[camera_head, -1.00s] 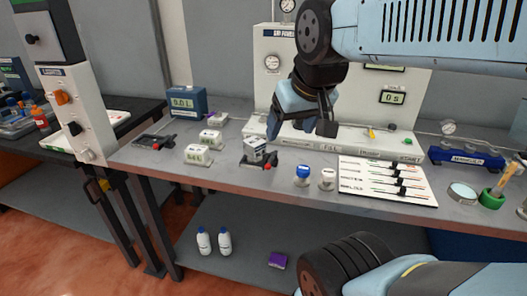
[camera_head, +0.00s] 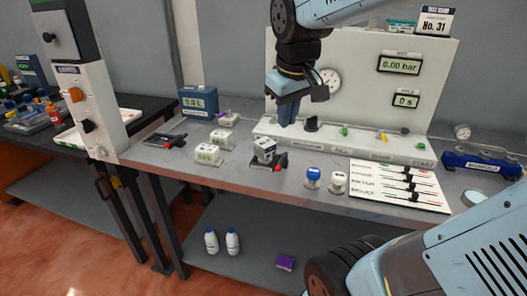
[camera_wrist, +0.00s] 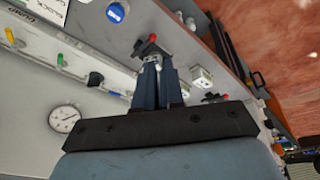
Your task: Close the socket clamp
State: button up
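A dark clamp (camera_head: 270,164) with a red knob sits on the bench, with a white-and-dark block (camera_head: 264,149) in or on it. A second dark clamp with a red knob (camera_head: 165,140) lies further left. I cannot tell which is the socket clamp, nor whether either is closed. My gripper (camera_head: 286,120) points down, above and behind the nearer clamp in the head view. In the wrist view, the fingers (camera_wrist: 157,64) point towards this clamp (camera_wrist: 147,47) and partly hide its block. They look close together; any gap is unclear.
A panel (camera_head: 345,138) with a gauge, displays and knobs stands behind. White blocks (camera_head: 208,155) sit left of the nearer clamp. Blue-capped (camera_head: 313,177) and white-capped (camera_head: 338,182) containers and a slider board (camera_head: 398,184) are to its right.

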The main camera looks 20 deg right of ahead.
aim_at(282, 161)
jog(key=w+f+n+g, duration=0.1)
jog(key=w, duration=0.2)
jog(key=w+a+f+n+g, duration=0.1)
jog(key=w, duration=0.2)
jog(key=w+f+n+g+h, duration=0.1)
jog(key=w, duration=0.2)
jog(key=shift+w+a+f+n, duration=0.1)
jog(key=shift+w+a+n, duration=0.1)
jog(key=shift+a+n, duration=0.15)
grip_shut()
jog(key=w+a+f+n+g+h, duration=0.1)
jog(key=w+a+f+n+g, duration=0.1)
jog(key=w+f+n, duration=0.2)
jog(key=w+f, duration=0.2)
jog(key=w, duration=0.2)
jog(key=shift+w, duration=0.25)
jog(key=shift+a+f, duration=0.1)
jog(key=x, duration=0.9)
jog(key=shift+s+f, duration=0.15)
jog(key=shift+s, duration=0.1)
jog(key=shift+s+d+f, duration=0.25)
jog(key=shift+s+d, duration=0.2)
jog(key=shift+d, duration=0.15)
jog(key=shift+s+d+f, duration=0.25)
jog(key=shift+s+d, duration=0.2)
jog(key=shift+d, duration=0.2)
jog(key=shift+s+d+f, duration=0.15)
jog(key=shift+s+d, duration=0.2)
jog(key=shift+d, duration=0.15)
jog(key=shift+a, duration=0.2)
